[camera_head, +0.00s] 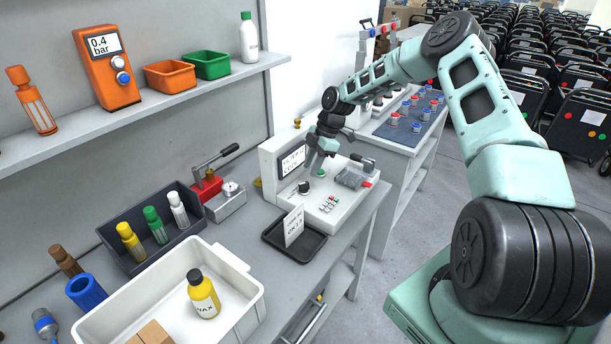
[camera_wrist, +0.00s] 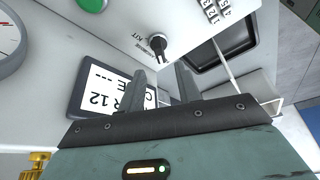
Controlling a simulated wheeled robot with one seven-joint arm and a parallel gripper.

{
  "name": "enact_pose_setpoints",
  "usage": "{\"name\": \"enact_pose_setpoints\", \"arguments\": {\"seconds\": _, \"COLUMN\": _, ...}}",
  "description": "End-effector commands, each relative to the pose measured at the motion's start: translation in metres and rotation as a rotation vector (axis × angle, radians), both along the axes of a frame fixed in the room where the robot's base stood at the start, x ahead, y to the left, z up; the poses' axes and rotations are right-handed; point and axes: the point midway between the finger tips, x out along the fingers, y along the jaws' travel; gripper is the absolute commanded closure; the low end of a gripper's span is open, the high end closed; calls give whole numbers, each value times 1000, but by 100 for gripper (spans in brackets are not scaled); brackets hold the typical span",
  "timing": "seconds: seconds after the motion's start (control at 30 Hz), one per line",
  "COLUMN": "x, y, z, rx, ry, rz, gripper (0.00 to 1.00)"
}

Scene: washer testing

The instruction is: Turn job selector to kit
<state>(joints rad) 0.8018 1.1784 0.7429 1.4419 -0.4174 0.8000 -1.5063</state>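The job selector is a black knob (camera_head: 304,187) on the sloped top of a white tester (camera_head: 330,212). In the wrist view the knob (camera_wrist: 158,46) stands just beyond my fingertips, with printed labels beside it; one reads KIT. Which label its pointer marks is too small to tell. My gripper (camera_head: 311,168) is above the tester, close to the knob. In the wrist view my gripper (camera_wrist: 162,70) has its two fingers apart with nothing between them. The tester's display (camera_head: 292,160) shows text, and it also shows in the wrist view (camera_wrist: 112,94).
A lever press (camera_head: 226,200) stands to the left. A round gauge (camera_wrist: 8,38) is near the display.

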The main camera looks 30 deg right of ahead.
Motion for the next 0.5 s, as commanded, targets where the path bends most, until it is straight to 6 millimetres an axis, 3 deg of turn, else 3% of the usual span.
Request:
{"name": "enact_pose_setpoints", "arguments": {"seconds": 0.3, "x": 3, "y": 19, "z": -44, "rx": 1, "ry": 2, "rz": 0, "gripper": 66}}
{"name": "enact_pose_setpoints", "arguments": {"seconds": 0.5, "x": 4, "y": 22, "z": -54, "rx": -1, "ry": 0, "rz": 0, "gripper": 66}}
